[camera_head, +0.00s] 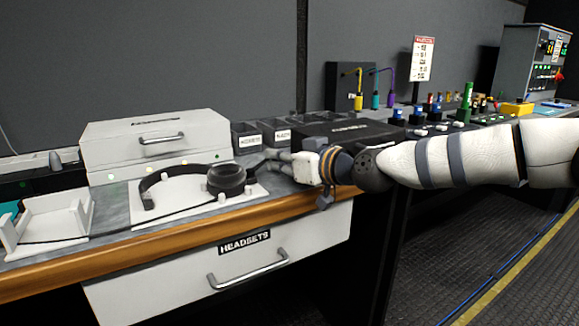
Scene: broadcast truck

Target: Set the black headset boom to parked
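The black headset (226,178) lies on a white mat (196,209) on the grey counter, its round ear cup toward the right and its headband arching to the left. Its boom is hard to make out; the part beside the ear cup is close to my gripper. My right gripper (262,161) reaches in from the right, its fingertips just right of the ear cup. Whether they touch the headset or are open or shut is too small to tell. My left gripper is out of view.
A white handled case (155,143) stands behind the headset. A white stand (52,221) is at left, with a black cable across the counter. Dark labelled bins (246,138) and a black box (352,133) stand behind my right gripper. A drawer marked HEADSETS (222,269) is below.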

